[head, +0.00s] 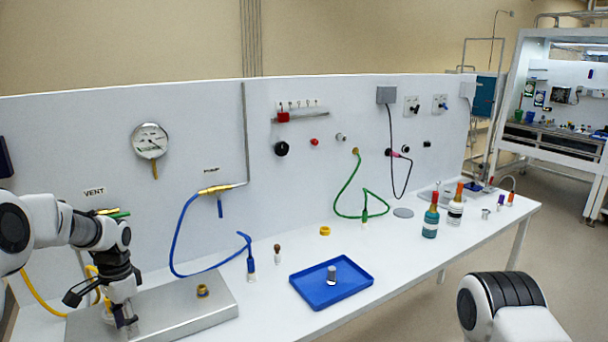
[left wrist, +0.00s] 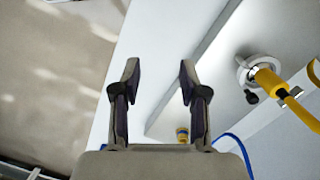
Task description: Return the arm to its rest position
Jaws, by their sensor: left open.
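My left arm comes in from the left in the head view. Its black gripper (head: 100,309) points down over the left end of a flat metal block (head: 165,308) on the white bench. In the left wrist view the two fingers (left wrist: 159,72) stand apart with nothing between them. A round silver fitting with a yellow connector (left wrist: 265,80) and yellow hose lies to the right of the fingers there. Part of my right arm (head: 503,305) shows at the lower right of the head view; its gripper is out of frame.
A yellow fitting (head: 203,291) sits on the block. A blue tray (head: 308,295) holds a grey cylinder (head: 332,274). Two bottles (head: 431,218) stand farther right. A blue hose (head: 176,240) and a green hose (head: 340,194) hang at the upright panel (head: 220,110).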

